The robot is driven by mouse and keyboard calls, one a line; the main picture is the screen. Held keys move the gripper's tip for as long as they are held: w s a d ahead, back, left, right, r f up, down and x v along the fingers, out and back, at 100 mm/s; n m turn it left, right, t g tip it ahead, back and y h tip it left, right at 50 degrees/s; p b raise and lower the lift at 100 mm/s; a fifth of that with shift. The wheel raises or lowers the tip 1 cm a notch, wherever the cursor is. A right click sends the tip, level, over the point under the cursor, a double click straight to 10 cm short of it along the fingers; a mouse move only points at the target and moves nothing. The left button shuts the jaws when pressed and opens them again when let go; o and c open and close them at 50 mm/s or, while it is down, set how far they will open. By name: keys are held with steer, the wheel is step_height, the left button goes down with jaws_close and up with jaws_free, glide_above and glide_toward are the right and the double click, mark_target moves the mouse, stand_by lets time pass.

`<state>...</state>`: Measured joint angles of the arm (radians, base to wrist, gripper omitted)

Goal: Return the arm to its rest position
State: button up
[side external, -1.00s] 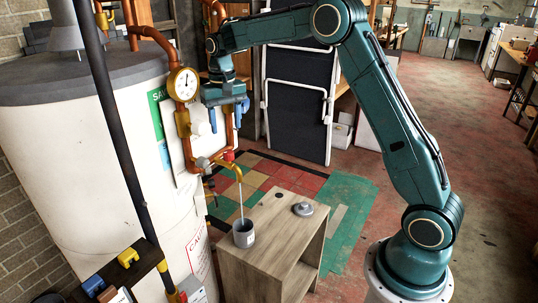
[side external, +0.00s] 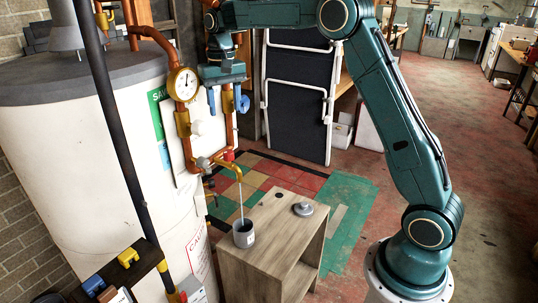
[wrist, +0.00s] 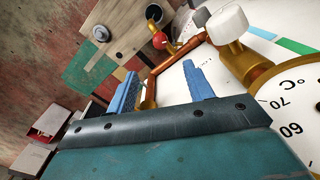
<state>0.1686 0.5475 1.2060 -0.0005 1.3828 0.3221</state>
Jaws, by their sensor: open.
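My teal gripper (side external: 225,103) is open and empty, with its blue fingers pointing down in front of the copper pipes beside the white tank. In the wrist view my gripper (wrist: 163,88) shows two blue fingers spread wide with nothing between them. My arm is raised, with its forearm roughly level at the top of the side view. A grey cup (side external: 244,234) stands on the wooden cabinet (side external: 275,228) under a copper spout (side external: 232,166). A thin pale stream runs from the spout into the cup.
The white tank (side external: 95,150) and the round gauge (side external: 183,84) are close to the left of my gripper. A grey lid (side external: 303,209) lies on the cabinet. The floor (side external: 420,95) behind my arm is open.

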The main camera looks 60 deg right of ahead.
steer(key=s+a+r+n+t, duration=0.1)
steer(key=s+a+r, duration=0.25)
steer(key=s, duration=0.45)
steer(key=s+a+r+n+t, duration=0.2)
steer(key=s+r, duration=0.2)
steer(key=s, duration=0.4)
steer(key=s+a+f+n+t, duration=0.1)
steer(key=s+f, duration=0.2)
steer(key=s, duration=0.6)
steer(key=s+a+f+n+t, duration=0.1)
steer(key=s+a+f, duration=0.1)
steer(key=s, duration=0.7)
steer(key=shift+s+a+f+n+t, duration=0.2)
steer(key=shift+f+n+t, duration=0.1)
steer(key=shift+f, duration=0.2)
